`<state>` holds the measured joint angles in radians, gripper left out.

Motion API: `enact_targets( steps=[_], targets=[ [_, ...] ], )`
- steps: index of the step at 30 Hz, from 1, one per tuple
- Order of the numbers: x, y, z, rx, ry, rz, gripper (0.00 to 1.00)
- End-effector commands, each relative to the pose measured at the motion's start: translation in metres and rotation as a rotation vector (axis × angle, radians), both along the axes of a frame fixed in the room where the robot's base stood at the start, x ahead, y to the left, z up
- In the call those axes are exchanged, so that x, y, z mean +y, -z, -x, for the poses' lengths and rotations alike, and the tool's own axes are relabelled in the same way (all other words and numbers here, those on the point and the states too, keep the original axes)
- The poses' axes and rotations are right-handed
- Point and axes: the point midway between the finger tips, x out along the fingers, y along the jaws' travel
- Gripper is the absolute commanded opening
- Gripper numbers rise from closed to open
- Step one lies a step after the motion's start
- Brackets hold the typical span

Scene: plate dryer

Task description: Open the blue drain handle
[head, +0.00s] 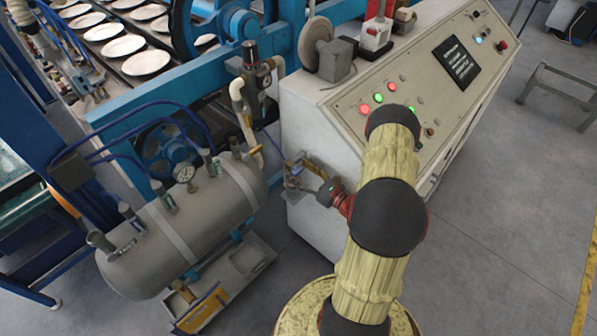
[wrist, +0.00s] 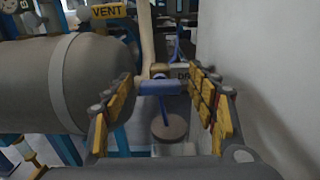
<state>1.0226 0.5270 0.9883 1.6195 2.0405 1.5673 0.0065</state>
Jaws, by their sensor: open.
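The blue drain handle (wrist: 160,88) is a short horizontal bar in the middle of the wrist view. A yellow label behind it (wrist: 183,74) reads "DR", the rest hidden by my right finger. My gripper (wrist: 164,80) is open, with one yellow-padded finger on each side of the handle.
A grey tank (wrist: 75,80) lies close to the left; it also shows in the head view (head: 185,225). A white cabinet wall (wrist: 240,50) stands close on the right. A yellow "VENT" label (wrist: 107,11) is above left. A grey round disc (wrist: 169,130) is below the handle.

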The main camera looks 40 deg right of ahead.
Motion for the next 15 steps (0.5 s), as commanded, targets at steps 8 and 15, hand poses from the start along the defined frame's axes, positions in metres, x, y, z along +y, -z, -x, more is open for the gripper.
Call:
enact_targets(
  steps=[8, 15],
  targets=[
    [0.0002, -0.0004, -0.007, 0.0, 0.001, 0.001, 0.58],
    [0.0004, -0.0004, -0.0068, 0.0, 0.0, 0.0, 0.5]
  ],
)
